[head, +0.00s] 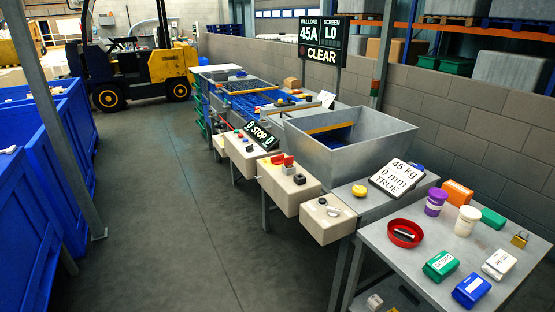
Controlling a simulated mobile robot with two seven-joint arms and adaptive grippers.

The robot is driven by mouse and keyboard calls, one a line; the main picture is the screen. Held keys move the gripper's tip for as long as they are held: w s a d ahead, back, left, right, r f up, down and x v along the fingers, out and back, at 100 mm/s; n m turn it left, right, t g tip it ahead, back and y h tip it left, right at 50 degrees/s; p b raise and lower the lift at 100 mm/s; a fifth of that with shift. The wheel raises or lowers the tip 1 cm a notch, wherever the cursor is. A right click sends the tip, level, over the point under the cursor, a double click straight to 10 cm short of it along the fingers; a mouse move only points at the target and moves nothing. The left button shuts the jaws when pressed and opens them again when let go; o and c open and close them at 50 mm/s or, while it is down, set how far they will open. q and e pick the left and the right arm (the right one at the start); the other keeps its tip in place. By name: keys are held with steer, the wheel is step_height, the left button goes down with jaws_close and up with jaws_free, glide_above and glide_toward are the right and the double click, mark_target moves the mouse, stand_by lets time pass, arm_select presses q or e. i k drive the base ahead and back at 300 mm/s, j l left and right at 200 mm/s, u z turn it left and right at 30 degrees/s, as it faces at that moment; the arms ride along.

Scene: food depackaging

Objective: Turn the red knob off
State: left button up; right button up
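A red knob (288,160) with yellow beside it sits on top of the middle beige control box (284,187), in the middle of the head view. Its exact setting is too small to tell. A dark part (299,179) is on the same box, to the right of the knob. Neither of my grippers shows in the head view.
Another beige box (325,225) with a dark switch stands nearer. A metal hopper (380,150) is behind the boxes. A table (405,285) with containers and a red dish (404,233) is at right. Blue bins (30,200) line the left; the floor between is clear.

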mark_target(278, 160)
steer(key=i+j+z, duration=0.2)
steer(key=i, duration=0.25)
steer(key=i+z, duration=0.15)
steer(key=i, duration=0.3)
steer(key=i+j+z, duration=0.2)
steer(key=i, duration=0.2)
steer(key=i+j+z, duration=0.15)
steer(key=i+j, duration=0.15)
steer(key=i, duration=0.1)
